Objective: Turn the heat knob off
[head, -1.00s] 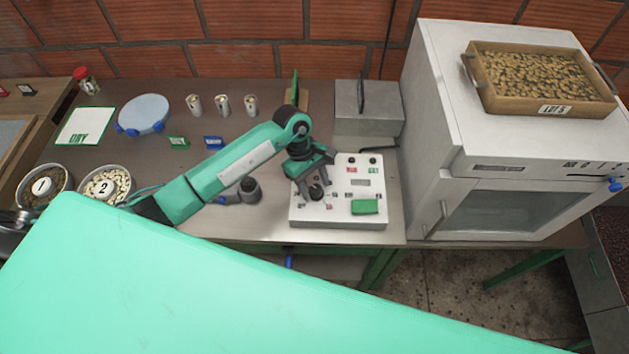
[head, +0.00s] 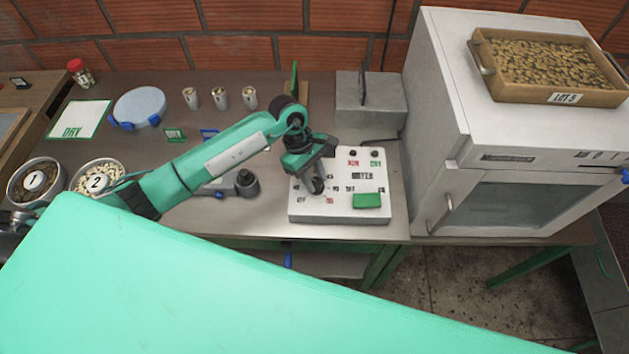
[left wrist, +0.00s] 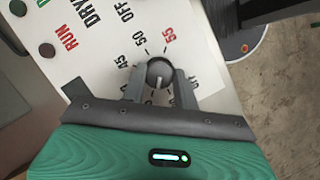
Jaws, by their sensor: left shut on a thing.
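The control box (head: 345,212) is a white panel with printed labels, on the table at the centre of the head view. The heat knob (left wrist: 159,70) is a round dark knob with a pale pointer line. The line points toward the bottom of the left wrist view, away from the red 55. My left gripper (left wrist: 159,84) is shut on the knob, one finger on each side. The labels nearest the gripper are partly hidden. In the head view my left gripper (head: 317,184) reaches down over the panel's left part and mostly hides the knob. My right gripper is out of view.
A green block or button (head: 366,200) is on the panel's front right. Two round dark buttons (head: 353,152) are at its back. A white oven-like dryer (head: 520,200) stands close on the right, and a grey box (head: 370,115) stands behind. A dark cup-like object (head: 247,183) is left.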

